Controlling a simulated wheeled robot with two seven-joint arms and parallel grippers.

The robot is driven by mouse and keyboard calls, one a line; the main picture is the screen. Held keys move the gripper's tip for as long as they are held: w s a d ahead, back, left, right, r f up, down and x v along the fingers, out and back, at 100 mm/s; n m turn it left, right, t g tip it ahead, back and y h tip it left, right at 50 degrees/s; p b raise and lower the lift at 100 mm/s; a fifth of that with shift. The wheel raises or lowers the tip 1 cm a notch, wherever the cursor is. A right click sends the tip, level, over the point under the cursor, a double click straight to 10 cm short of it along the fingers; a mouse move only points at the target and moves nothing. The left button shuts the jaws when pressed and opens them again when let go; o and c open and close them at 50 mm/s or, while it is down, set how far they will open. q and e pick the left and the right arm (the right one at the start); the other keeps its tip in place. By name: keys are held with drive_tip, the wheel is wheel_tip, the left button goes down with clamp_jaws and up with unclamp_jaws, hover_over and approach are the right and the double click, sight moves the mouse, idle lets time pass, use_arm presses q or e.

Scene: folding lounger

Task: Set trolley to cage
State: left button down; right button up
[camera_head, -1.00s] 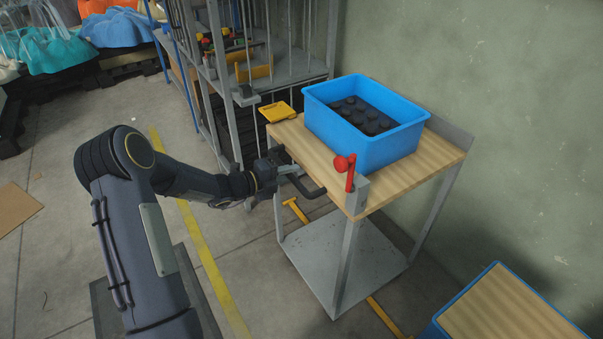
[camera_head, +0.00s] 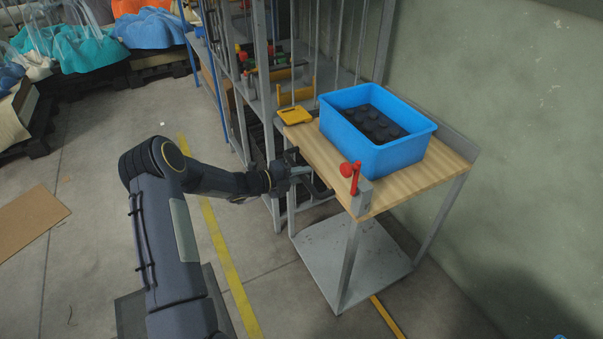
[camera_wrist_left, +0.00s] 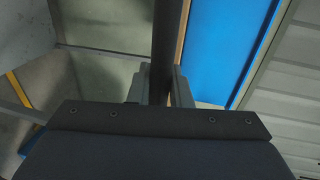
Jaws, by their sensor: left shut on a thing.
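The trolley has a pale wooden top (camera_head: 318,150), grey legs and a grey lower shelf (camera_head: 350,268). A blue crate (camera_head: 376,150) with dark round-topped pieces stands on it. A red lever (camera_head: 350,175) sits at its near corner. My left gripper (camera_head: 292,174) is at the trolley's left side, shut on its dark handle (camera_wrist_left: 164,45), which runs between the fingers in the left wrist view. The grey barred cage (camera_head: 266,95) stands just behind and left of the trolley; whether they touch I cannot tell. My right gripper is out of view.
A yellow piece (camera_head: 295,115) is at the trolley's far left corner, by the cage. A green wall (camera_head: 520,150) is close on the right. A yellow floor line (camera_head: 222,240) runs left of the trolley. Open floor lies left, with a cardboard sheet (camera_head: 28,222).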

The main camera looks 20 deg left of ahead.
use_arm(q)
drive_tip(key=shift+w+a, duration=0.15)
drive_tip(key=shift+a, duration=0.15)
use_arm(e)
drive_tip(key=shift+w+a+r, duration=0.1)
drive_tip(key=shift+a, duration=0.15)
use_arm(q)
drive_tip(key=shift+a, duration=0.1)
drive_tip(key=c, duration=1.4)
unclamp_jaws()
drive_tip(key=shift+w, duration=0.1)
drive_tip(key=shift+o, duration=0.2)
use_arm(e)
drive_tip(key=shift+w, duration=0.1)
use_arm(q)
drive_tip(key=v, duration=0.7)
drive_tip(key=shift+s, duration=0.35)
drive_tip(key=shift+a+r, duration=0.1)
drive_tip(key=shift+r, duration=0.05)
